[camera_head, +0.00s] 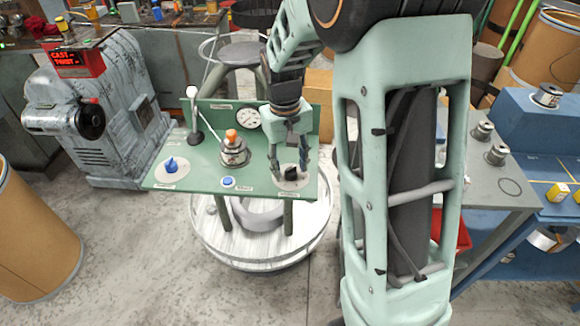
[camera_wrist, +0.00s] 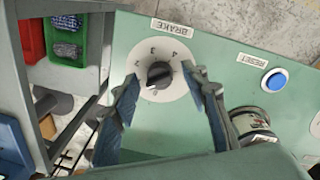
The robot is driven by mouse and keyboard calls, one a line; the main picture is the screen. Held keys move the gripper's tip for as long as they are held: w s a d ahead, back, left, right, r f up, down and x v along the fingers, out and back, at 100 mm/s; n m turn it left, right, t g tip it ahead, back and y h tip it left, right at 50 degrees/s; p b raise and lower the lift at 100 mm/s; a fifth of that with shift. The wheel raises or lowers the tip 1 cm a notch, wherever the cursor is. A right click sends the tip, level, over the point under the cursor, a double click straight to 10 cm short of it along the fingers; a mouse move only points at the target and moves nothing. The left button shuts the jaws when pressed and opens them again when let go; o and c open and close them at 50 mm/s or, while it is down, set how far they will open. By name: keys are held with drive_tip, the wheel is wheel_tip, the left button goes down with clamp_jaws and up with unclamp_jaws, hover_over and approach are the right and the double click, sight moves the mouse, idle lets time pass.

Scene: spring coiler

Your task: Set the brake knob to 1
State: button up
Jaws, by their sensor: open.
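The brake knob (camera_wrist: 159,75) is a small dark knob on a round white dial plate (camera_wrist: 183,86). The wrist view shows numerals 2, 3 and 4 above it and a label BRAKE (camera_wrist: 171,27). A 1 cannot be made out. A pale mark shows at the knob's lower left edge; I cannot tell its setting for sure. In the head view the knob (camera_head: 291,174) sits at the right end of the green panel (camera_head: 200,178). My gripper (camera_head: 290,170) is open over it, pointing down. In the wrist view its fingers (camera_wrist: 160,80) stand either side of the knob, apart from it.
A blue reset button (camera_head: 228,182), a blue knob (camera_head: 171,165), an orange-topped metal fitting (camera_head: 234,152), a lever with a white ball (camera_head: 192,92) and a gauge (camera_head: 246,118) share the panel. A red bin (camera_wrist: 31,40) and a green bin (camera_wrist: 67,37) lie beyond its edge.

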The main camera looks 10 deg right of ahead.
sight(287, 169)
wheel_tip(287, 169, up, 11)
drive_tip(key=shift+a+r, duration=0.2)
drive_tip(key=shift+a, duration=0.15)
idle(0.3)
